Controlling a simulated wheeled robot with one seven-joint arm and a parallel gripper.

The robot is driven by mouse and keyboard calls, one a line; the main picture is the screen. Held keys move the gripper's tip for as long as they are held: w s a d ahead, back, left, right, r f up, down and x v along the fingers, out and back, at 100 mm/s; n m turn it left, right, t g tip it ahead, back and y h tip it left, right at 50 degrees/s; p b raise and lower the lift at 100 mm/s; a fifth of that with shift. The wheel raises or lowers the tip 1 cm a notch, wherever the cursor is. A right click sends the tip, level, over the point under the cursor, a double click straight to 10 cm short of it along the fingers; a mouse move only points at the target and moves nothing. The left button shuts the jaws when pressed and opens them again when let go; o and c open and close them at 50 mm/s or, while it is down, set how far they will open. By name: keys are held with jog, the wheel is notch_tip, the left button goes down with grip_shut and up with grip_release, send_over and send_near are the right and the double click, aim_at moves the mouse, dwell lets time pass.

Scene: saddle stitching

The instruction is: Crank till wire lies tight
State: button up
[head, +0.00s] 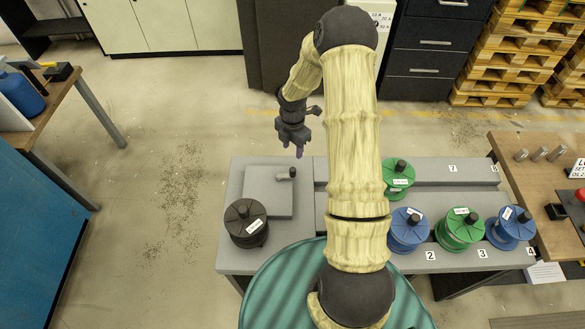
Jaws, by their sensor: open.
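My gripper (298,150) hangs from my cream-sleeved arm above the back edge of the grey bench (236,215), fingers pointing down and empty. Just below it in the picture, a small grey crank-like piece with a dark knob (287,174) lies on a raised grey plate (266,199). The gripper looks apart from that knob. A black spool (246,223) with a white label stands at the plate's front left. Green (398,180) and blue (408,231) spools with dark knobs stand to the right of my arm. No wire can be made out at this size.
Another green spool (459,230) and blue spool (510,228) stand further right by numbered labels. A wooden table (520,178) with metal pegs adjoins at right. My arm covers the bench's middle. Open floor (170,190) lies left, before a blue cabinet (35,225).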

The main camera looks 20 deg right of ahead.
aim_at(293, 169)
notch_tip(293, 169, down, 13)
jog(key=p, duration=0.3)
jog(key=shift+p, duration=0.4)
jog(key=shift+c, duration=0.5)
grip_shut()
